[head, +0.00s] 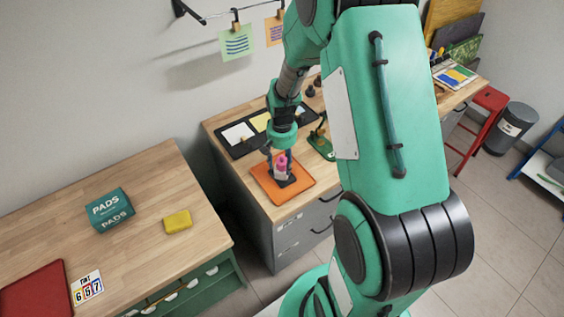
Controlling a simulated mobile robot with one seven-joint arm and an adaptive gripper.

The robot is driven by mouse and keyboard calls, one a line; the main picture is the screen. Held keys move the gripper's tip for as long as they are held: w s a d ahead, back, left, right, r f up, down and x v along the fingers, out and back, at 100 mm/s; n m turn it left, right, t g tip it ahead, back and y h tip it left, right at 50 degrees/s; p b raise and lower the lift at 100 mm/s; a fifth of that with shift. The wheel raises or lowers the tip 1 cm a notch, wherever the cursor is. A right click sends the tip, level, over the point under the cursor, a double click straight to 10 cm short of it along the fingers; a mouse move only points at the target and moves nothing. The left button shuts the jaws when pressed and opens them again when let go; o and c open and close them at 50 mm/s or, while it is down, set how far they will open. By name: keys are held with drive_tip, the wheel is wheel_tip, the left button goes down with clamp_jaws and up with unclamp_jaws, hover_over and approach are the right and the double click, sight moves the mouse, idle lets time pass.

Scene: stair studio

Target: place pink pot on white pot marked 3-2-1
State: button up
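A small pink thing (281,162), which looks like the pink pot, is between the fingers of my gripper (281,170). The fingers reach down on either side of it, over an orange mat (302,197) on the wooden cabinet top. A small pale patch (280,175) shows just under the pink; it may be the white pot, but no 3-2-1 marking can be read. Whether the fingers press on the pink pot, and whether the pots touch, is too small to tell.
A black tray (238,151) with paper squares lies behind the mat, and a green stand (322,147) is close to its right. The left table (140,190) holds a PADS box (109,209), a yellow sponge (177,221) and a 6-5-7 card (87,287). A gap separates table and cabinet.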

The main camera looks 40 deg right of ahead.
drive_tip(key=shift+r, duration=0.15)
wheel_tip(320, 180, up, 12)
drive_tip(key=shift+r+p, duration=0.1)
drive_tip(key=shift+p, duration=0.8)
idle(0.3)
drive_tip(key=s+a+r+n+t, duration=0.15)
drive_tip(key=s+a+r, duration=0.3)
drive_tip(key=r, duration=0.45)
drive_tip(key=s+a+r+n+t, duration=0.1)
drive_tip(key=s+a+r+n, duration=0.15)
drive_tip(key=a+r, duration=0.45)
drive_tip(key=s+a+r+n+t, duration=0.1)
drive_tip(key=s+a+r, duration=0.2)
drive_tip(key=s+r, duration=0.2)
drive_tip(key=s+a+r+n+t, duration=0.1)
drive_tip(key=s+a+r, duration=0.3)
drive_tip(key=s, duration=0.5)
drive_tip(key=shift+s+a+r+t, duration=0.2)
drive_tip(key=shift+s+r+t, duration=0.2)
drive_tip(key=shift+t, duration=0.15)
